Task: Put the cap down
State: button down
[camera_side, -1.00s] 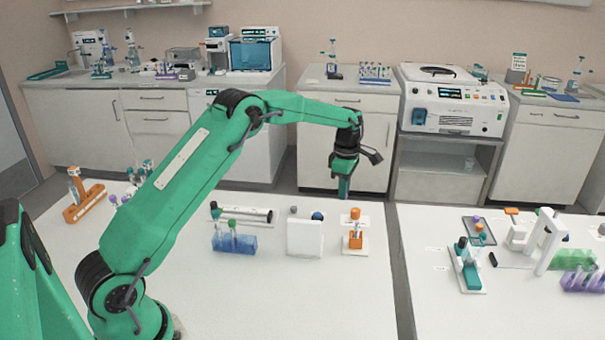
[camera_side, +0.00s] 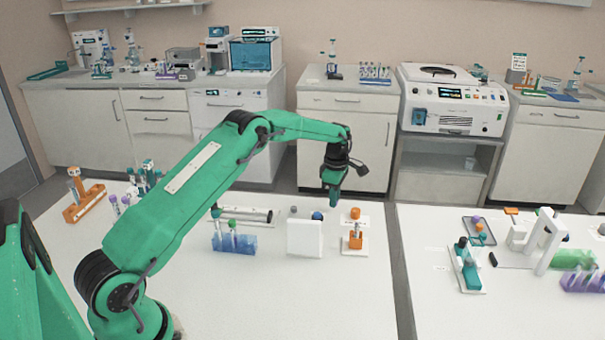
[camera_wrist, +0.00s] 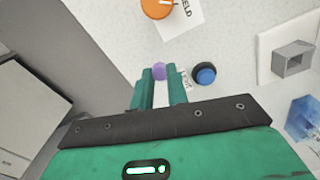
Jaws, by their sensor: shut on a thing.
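My gripper (camera_side: 334,203) is over the far part of the near white table, in front of the cabinets. In the wrist view its two green fingers (camera_wrist: 154,88) are shut on a small purple cap (camera_wrist: 159,71), which shows at their tips. The side view does not show this cap clearly. A blue cap (camera_wrist: 204,74) lies just right of the fingers in the wrist view, apart from them. It also shows in the side view (camera_side: 317,216), behind a white panel (camera_side: 304,238).
An orange-topped holder (camera_side: 355,236) stands right of the panel; its orange top (camera_wrist: 157,7) shows in the wrist view. A blue tube rack (camera_side: 234,244) stands left of the panel. An orange rack (camera_side: 84,205) is at far left. The table front is clear.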

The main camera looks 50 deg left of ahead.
jog(key=shift+f, duration=0.55)
jog(key=shift+f, duration=0.1)
jog(key=c, duration=1.4)
grip_release()
notch_tip(320, 180, up, 12)
jog(key=shift+r, duration=0.15)
